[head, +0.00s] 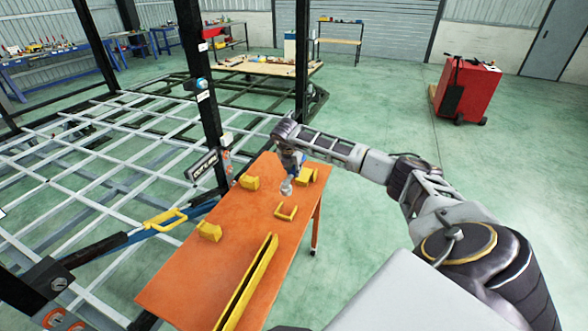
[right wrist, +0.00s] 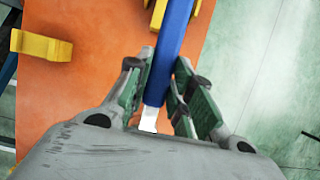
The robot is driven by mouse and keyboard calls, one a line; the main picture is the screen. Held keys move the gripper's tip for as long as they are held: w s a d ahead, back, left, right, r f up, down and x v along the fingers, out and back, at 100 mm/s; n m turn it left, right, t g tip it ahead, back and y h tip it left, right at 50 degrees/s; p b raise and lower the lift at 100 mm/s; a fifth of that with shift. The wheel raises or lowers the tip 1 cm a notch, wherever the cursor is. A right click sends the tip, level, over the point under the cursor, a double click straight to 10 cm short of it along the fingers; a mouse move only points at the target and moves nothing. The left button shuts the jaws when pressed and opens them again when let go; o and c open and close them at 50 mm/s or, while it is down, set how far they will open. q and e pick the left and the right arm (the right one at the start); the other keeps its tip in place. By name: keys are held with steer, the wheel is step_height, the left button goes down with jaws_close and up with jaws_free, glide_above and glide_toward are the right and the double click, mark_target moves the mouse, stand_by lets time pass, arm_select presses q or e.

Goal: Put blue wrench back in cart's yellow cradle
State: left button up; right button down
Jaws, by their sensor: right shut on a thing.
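The blue wrench (right wrist: 172,48) is held in my right gripper (right wrist: 160,72); its blue handle runs between the fingers and a silver end shows below them. In the head view my right gripper (head: 291,163) is over the far part of the orange cart (head: 190,275), with the wrench's silver head (head: 286,187) hanging below it. In the wrist view a yellow piece lies partly hidden behind the wrench. My left gripper is out of view.
A long yellow channel (head: 245,285) lies along the cart's near right side. The trailer frame (head: 90,165) and a black post (head: 203,90) stand left of the cart. A red tool cabinet (head: 466,88) stands at back right; green floor right of the cart is clear.

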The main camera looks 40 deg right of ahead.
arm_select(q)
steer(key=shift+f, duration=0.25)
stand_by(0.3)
arm_select(e)
steer(key=shift+f+b, duration=1.4)
steer(key=shift+f, duration=0.2)
steer(key=b, duration=0.4)
glide_above(294, 198)
steer(key=shift+f, duration=2.85)
steer(key=shift+f+b, duration=0.5)
steer(key=shift+f, duration=0.15)
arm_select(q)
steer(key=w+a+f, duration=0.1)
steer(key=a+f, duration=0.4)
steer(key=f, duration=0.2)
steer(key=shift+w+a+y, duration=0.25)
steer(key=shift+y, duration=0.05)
